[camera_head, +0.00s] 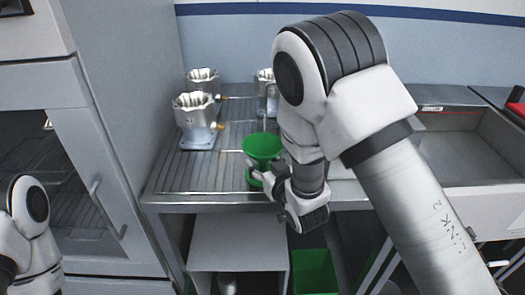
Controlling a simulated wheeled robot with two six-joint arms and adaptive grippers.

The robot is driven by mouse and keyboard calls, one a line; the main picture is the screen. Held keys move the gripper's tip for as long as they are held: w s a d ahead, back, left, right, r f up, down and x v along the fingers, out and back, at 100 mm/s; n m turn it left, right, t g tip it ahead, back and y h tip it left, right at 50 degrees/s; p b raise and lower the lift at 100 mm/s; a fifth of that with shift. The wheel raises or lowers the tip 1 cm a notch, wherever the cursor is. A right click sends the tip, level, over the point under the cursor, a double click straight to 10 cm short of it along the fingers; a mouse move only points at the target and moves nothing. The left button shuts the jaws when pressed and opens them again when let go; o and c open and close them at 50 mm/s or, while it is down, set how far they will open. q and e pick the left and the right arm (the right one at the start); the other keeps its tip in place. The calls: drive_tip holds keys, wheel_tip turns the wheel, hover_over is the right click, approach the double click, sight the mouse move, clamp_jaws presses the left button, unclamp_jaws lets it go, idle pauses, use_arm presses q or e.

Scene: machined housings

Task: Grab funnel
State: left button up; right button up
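A green funnel (262,144) stands upright at the front edge of the ribbed metal table, its wide mouth up. My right gripper (262,176) is at the funnel's narrow lower part, with a dark finger crossing in front of it. The gripper and wrist cover part of the funnel's right side. I cannot tell whether the fingers are shut on it or only around it. My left arm shows at the lower left edge, but its gripper is out of view.
Several machined metal housings (194,108) on pale bases stand at the back of the ribbed table (170,178). A grey cabinet (110,130) borders the left. A shallow metal basin (470,160) lies at right. A green bin (314,272) sits below the table.

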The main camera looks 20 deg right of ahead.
drive_tip(key=shift+w+f, duration=0.1)
drive_tip(key=shift+w, duration=0.2)
drive_tip(key=shift+s+a+r, duration=0.1)
drive_tip(key=shift+s+r, duration=0.1)
drive_tip(key=shift+s, duration=0.1)
drive_tip(key=shift+c, duration=0.4)
drive_tip(key=c, duration=0.5)
drive_tip(key=shift+w+f, duration=0.1)
clamp_jaws()
